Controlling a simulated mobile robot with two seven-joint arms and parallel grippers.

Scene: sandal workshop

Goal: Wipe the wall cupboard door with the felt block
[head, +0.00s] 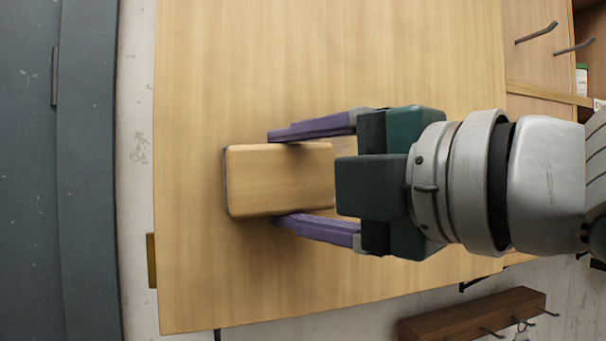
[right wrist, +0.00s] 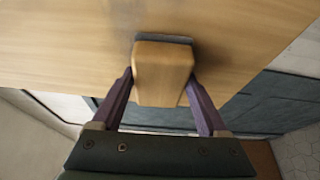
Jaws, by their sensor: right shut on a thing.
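The felt block (head: 280,180) has a light wooden body with a thin dark felt layer on its far side. My right gripper (head: 280,178) is shut on it, one purple finger along each side. The wall cupboard door (head: 230,80) is a large light-wood panel filling the middle of the head view. In the right wrist view the block (right wrist: 163,75) has its dark felt side at or very close to the door (right wrist: 60,45); I cannot tell whether it touches. My left gripper is not in view.
A grey-blue cabinet (head: 60,170) stands at the left, past a strip of worn white wall (head: 136,150). A wooden hook rail (head: 470,315) is on the wall at the lower right. Hooks and an open shelf with a small container (head: 581,80) are at the upper right.

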